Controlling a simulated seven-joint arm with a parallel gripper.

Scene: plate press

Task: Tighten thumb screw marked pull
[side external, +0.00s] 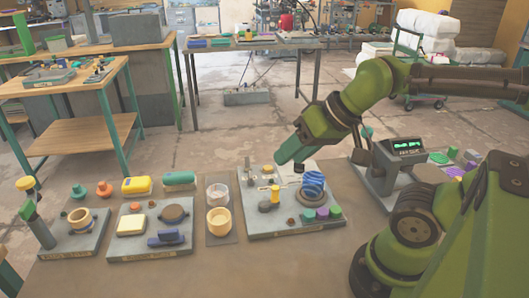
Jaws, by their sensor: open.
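My green gripper (290,157) hangs above the back of a grey fixture plate (262,231) at the center, open and with nothing visible between its fingers. The plate carries a yellow upright piece (275,193), a blue ringed coil (313,185), a round dark-and-tan knob (265,206) and a small black-topped part (298,168) close below the gripper. Purple and green knobs (322,213) stand at its front right. No "pull" marking is legible, so I cannot tell which part is the thumb screw.
Left of the plate are two cups on a dark strip (221,239), a plate with a dark round knob (149,249) and a plate with a yellow-capped post (73,243). The front tabletop (225,275) is clear.

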